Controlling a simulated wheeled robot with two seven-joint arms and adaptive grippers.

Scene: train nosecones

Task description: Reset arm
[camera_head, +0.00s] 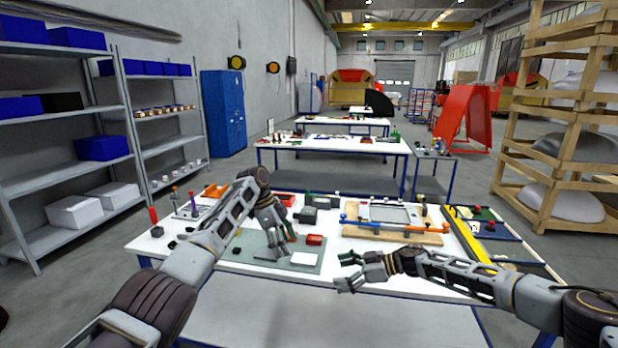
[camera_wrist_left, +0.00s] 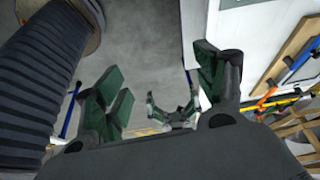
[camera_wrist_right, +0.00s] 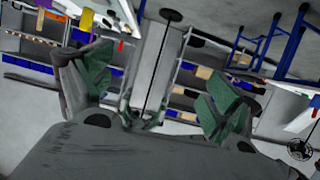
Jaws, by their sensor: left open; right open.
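My left gripper (camera_head: 279,238) hangs above the green-grey mat (camera_head: 233,247) on the white worktable, fingers pointing down. It is open, and its spread green-padded fingers also show in the left wrist view (camera_wrist_left: 155,90), with nothing between them. My right gripper (camera_head: 346,272) is over the table's front edge, pointing left. It is open and empty, and its spread fingers also show in the right wrist view (camera_wrist_right: 150,85). I cannot tell how high either gripper is above the table.
A wooden board (camera_head: 385,232) with blue and orange clamps lies at the table's middle right. A red block (camera_head: 315,240) and a white block (camera_head: 305,259) lie on the mat. A yellow bar (camera_head: 466,238) lies at the right. Shelves (camera_head: 60,150) stand at the left.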

